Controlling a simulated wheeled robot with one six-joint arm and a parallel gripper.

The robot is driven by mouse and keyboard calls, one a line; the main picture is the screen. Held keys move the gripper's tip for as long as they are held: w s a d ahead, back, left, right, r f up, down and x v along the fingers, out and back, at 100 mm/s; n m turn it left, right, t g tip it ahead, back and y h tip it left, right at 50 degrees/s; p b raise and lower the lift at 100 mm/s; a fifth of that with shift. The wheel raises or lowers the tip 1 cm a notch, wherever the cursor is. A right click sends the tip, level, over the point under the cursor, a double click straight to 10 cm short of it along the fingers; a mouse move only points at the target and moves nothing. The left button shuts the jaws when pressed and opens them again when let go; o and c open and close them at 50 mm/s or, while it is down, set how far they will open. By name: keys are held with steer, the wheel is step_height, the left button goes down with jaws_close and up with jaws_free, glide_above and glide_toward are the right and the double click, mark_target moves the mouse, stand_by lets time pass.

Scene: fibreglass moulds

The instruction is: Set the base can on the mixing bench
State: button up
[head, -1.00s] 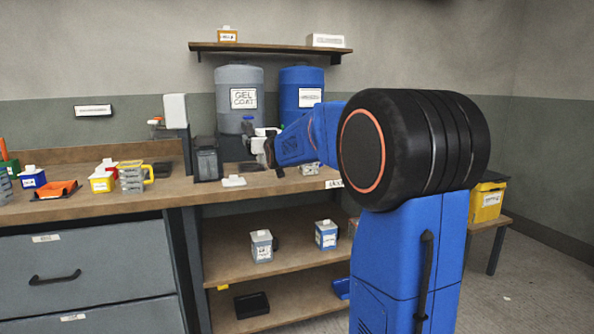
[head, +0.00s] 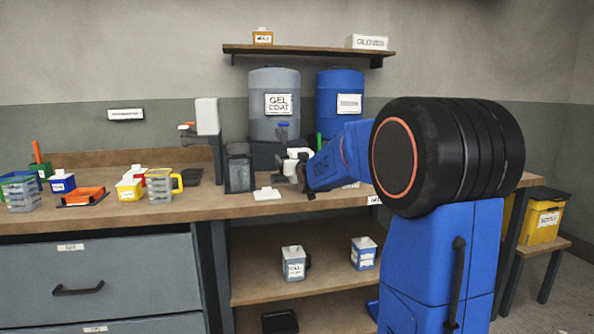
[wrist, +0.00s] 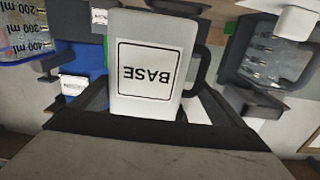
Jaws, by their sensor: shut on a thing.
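The base can (wrist: 152,62) fills the middle of the wrist view, white-grey with a dark handle on its right and a BASE label that reads upside down. My gripper (wrist: 150,118) is shut on it; the fingers are partly hidden behind the can. In the head view my gripper (head: 302,176) is above the back of the wooden bench (head: 235,204), in front of the gel coat drum, and the white base can (head: 296,155) shows at its tip. I cannot tell a gap between can and bench top.
The gel coat drum (head: 276,126) and a blue drum (head: 340,105) stand behind. A dark container (head: 239,168) and a white lidded piece (head: 267,194) are left of my gripper. Cups and small tubs crowd the bench's left. Two cans (head: 293,264) (head: 364,255) stand on the lower shelf.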

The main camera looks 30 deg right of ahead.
steer(key=shift+f, duration=1.75)
steer(key=shift+f, duration=0.15)
steer(key=o, duration=1.4)
steer(key=v, duration=1.2)
steer(key=shift+s, duration=0.1)
steer(key=s+a+f+n+g+y, duration=0.1)
steer(key=s+a+f+g+y, duration=0.15)
steer(key=s+a+f, duration=0.5)
steer(key=s+a+f+n+g+y, duration=0.1)
steer(key=s+a+f+g, duration=0.3)
steer(key=s, duration=0.6)
steer(key=s+a+f+g, duration=0.2)
steer(key=s+f, duration=0.1)
steer(key=s, duration=0.4)
steer(key=s+a+f+g+y, duration=0.1)
steer(key=s+a+f+g, duration=0.1)
steer(key=s, duration=0.6)
steer(key=s+a+f+n+g, duration=0.1)
steer(key=s+a+f+g, duration=0.1)
steer(key=s, duration=0.6)
steer(key=shift+a+f, duration=0.45)
steer(key=shift+f, duration=0.5)
